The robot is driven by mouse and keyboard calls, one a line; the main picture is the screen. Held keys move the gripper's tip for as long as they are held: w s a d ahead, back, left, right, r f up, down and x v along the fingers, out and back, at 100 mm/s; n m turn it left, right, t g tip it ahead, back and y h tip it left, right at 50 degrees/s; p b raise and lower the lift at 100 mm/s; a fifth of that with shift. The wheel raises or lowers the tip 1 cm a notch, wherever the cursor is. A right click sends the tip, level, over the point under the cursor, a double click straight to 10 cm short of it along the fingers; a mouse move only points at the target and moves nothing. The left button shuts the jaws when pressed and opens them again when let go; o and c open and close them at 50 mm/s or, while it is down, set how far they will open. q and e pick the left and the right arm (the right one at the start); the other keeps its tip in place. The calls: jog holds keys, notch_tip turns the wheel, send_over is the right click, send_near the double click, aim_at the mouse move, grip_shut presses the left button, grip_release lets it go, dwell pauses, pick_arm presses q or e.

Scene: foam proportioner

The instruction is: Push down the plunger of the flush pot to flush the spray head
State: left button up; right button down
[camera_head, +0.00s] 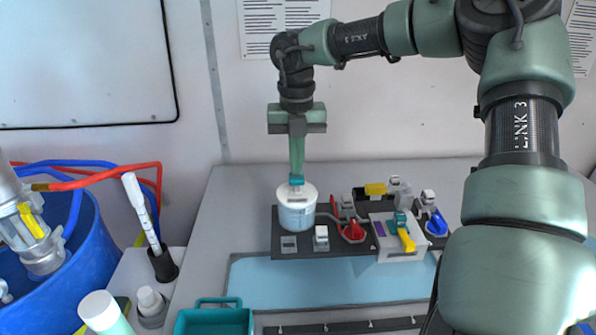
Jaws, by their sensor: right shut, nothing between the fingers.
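The flush pot (297,214) is a white and pale blue cylinder, upright at the left end of a dark plate. A small teal piece on top of its lid, which looks like the plunger (296,181), shows just below my right gripper (297,172). The right gripper points straight down, with its green fingers closed and empty, tips at the plunger. I cannot tell whether they touch it. A thin grey line runs right from the pot. I cannot tell which part is the spray head. My left gripper is out of view.
The dark plate (273,243) also carries a red-handled part (352,230), a blue part (437,224) and a white block with a yellow lever (406,240). A blue drum (88,245) with hoses, a white wand (140,205) and a teal tray (213,322) stand left.

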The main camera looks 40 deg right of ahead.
notch_tip(320, 180, up, 6)
jog(key=p, duration=0.2)
jog(key=shift+f+p, duration=0.15)
jog(key=shift+p, duration=0.25)
jog(key=shift+f, duration=0.1)
dwell(1.3)
